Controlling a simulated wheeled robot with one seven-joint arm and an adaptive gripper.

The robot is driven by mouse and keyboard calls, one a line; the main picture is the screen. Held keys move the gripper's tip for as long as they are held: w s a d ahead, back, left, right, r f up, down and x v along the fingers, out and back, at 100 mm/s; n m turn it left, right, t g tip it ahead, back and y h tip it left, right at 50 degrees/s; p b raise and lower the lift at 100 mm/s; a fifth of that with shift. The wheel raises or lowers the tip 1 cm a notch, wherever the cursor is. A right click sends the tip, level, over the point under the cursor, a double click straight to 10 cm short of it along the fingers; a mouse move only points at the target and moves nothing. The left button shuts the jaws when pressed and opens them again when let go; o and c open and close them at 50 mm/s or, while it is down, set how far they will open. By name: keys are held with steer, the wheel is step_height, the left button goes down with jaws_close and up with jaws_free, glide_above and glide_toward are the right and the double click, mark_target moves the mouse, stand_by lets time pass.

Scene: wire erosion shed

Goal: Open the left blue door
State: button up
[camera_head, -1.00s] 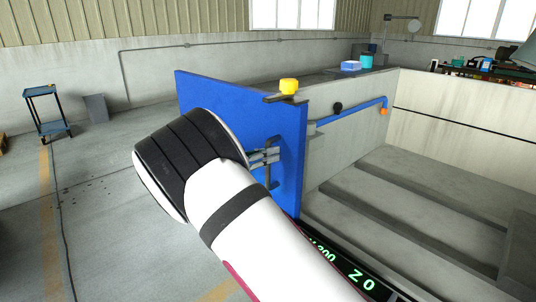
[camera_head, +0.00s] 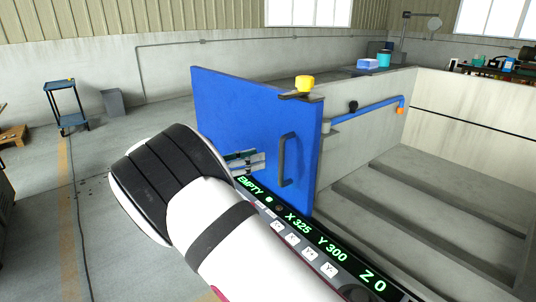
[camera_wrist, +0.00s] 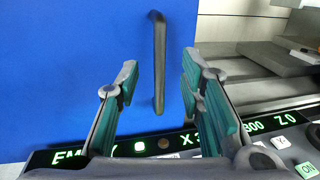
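The blue door (camera_head: 250,120) stands out from the end of the low grey wall, facing me, with the tank interior open to its right. Only one blue door shows. Its dark vertical bar handle (camera_head: 288,160) is near the door's right edge. My gripper (camera_head: 256,162) is left of the handle in the head view, apart from it. In the wrist view my gripper (camera_wrist: 160,72) is open, its green-padded fingers wide apart. The handle (camera_wrist: 158,60) appears between the fingertips there, ahead of them and untouched. My forearm hides the door's lower left part.
A black control panel with green readouts (camera_head: 318,238) runs below the door. A yellow knob (camera_head: 304,84) tops the door's right corner. A blue pipe (camera_head: 365,109) runs along the wall. A blue trolley (camera_head: 66,106) stands at the far left, with open floor before it.

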steer(key=shift+v, duration=1.25)
steer(key=s+d+r+m+g+y+p, duration=0.2)
steer(key=s+d+r+m+g+y, duration=0.25)
steer(key=s+d, duration=0.5)
steer(key=s+d+r+m+g+y+p, duration=0.1)
steer(key=s+d+r+m+g+y, duration=0.4)
steer(key=d, duration=0.8)
steer(key=s+r+m+t+y+p, duration=0.1)
steer(key=s+m, duration=0.5)
steer(key=s, duration=0.8)
steer(key=s+r+m+t+y+p, duration=0.2)
steer(key=s+m+t+y, duration=0.3)
steer(key=s, duration=0.9)
steer(key=shift+m+y+p, duration=0.45)
steer(key=shift+m+p, duration=0.15)
steer(key=shift+m, duration=0.65)
